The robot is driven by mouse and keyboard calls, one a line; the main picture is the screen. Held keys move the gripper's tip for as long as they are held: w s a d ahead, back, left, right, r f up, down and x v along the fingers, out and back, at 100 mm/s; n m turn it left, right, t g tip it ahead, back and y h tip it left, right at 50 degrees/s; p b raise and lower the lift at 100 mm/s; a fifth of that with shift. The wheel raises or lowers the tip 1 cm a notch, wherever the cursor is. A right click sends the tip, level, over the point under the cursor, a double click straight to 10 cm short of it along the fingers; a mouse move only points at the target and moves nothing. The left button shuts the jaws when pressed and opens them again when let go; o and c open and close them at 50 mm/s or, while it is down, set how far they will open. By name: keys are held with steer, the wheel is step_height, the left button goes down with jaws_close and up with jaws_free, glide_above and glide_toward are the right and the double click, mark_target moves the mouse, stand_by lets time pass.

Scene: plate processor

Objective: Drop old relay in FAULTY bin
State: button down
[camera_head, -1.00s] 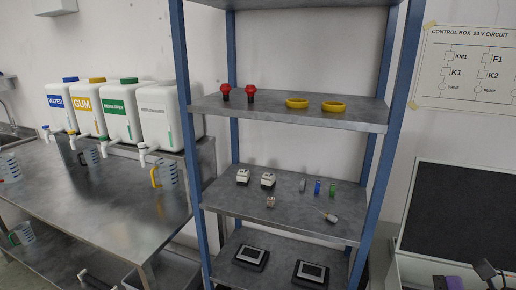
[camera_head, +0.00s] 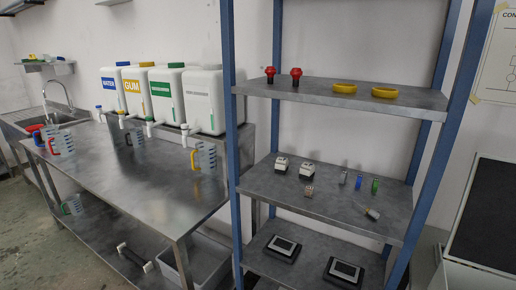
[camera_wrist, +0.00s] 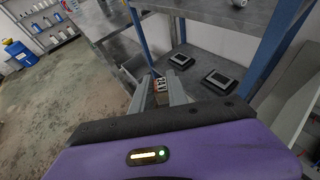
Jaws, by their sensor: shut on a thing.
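My gripper (camera_wrist: 161,92) is shut on a small relay (camera_wrist: 160,84) in the wrist view. The relay is a small block with orange and pale parts, held between the two grey fingertips. It is too small to make out in detail. My gripper does not show in the head view. I see no bin that I can read as FAULTY in either view.
A metal shelf rack (camera_head: 262,181) carries sockets, small relays, red buttons, yellow rings and, on its lower shelf, dark panels (camera_head: 284,247). A steel bench (camera_head: 120,170) with labelled tanks and jugs stands left. A blue container (camera_wrist: 20,53) stands far left in the wrist view; floor (camera_wrist: 70,90) between is clear.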

steer(key=a+f+m+h+b, duration=0.2)
steer(key=a+f, duration=0.2)
steer(key=f, duration=0.5)
steer(key=a+f+m+t+h+b, duration=0.1)
steer(key=a+f+m+h+b, duration=0.1)
steer(key=a+f, duration=0.3)
step_height(320, 180, down, 4)
steer(key=shift+f+h, duration=0.1)
steer(key=shift+h, duration=0.4)
steer(key=shift+s, duration=0.1)
